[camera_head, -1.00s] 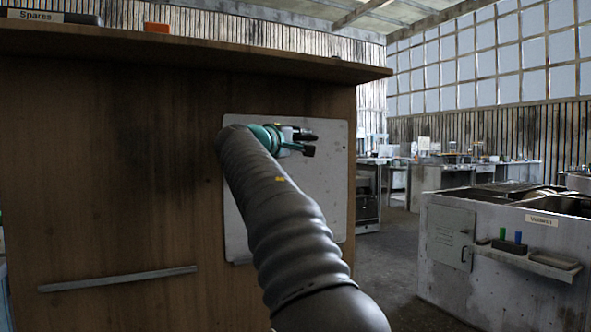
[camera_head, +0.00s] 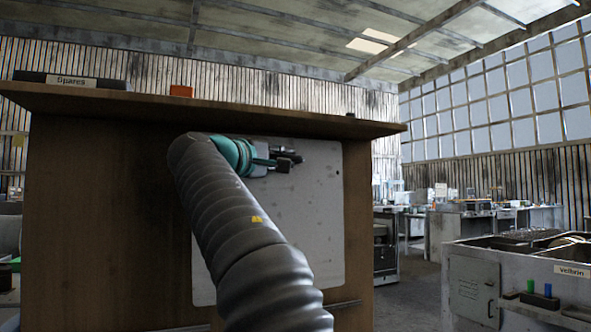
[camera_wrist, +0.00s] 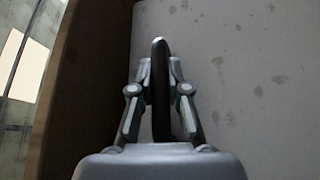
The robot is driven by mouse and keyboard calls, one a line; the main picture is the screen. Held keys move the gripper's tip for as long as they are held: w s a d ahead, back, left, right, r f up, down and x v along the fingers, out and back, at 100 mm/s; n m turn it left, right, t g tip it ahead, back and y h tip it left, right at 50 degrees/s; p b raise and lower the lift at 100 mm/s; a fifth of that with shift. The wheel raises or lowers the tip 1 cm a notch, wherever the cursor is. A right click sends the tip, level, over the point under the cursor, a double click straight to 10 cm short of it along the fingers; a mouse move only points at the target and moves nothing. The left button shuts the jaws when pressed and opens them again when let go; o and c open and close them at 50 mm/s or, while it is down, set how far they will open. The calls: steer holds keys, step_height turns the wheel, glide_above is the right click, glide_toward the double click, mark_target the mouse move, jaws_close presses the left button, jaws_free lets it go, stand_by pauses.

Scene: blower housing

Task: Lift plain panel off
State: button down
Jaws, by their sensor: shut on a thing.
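The plain panel (camera_head: 310,225) is a pale grey, speckled flat plate with rounded corners. It stands upright in front of the brown housing wall (camera_head: 100,200) in the head view, and its left part is hidden behind my arm. In the wrist view the panel (camera_wrist: 240,60) fills the right side. My gripper (camera_head: 287,160) is at the panel's upper part. In the wrist view my gripper (camera_wrist: 160,68) is shut on a dark upright bar, which appears to be the panel's handle (camera_wrist: 160,105). I cannot tell how far the panel is from the wall.
A wooden shelf top (camera_head: 230,112) overhangs just above the panel and gripper. It carries a "Spares" label (camera_head: 71,81) and an orange block (camera_head: 181,91). A metal strip (camera_head: 345,305) runs below the panel. A grey bench (camera_head: 480,285) stands at right, with open floor before it.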

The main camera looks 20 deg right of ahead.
steer(key=shift+s+a+r+b, duration=0.15)
steer(key=shift+s+a+b, duration=0.15)
steer(key=shift+s, duration=0.3)
steer(key=s+b, duration=0.3)
steer(key=s, duration=0.4)
steer(key=shift+s+d+r, duration=0.1)
steer(key=shift+d, duration=0.05)
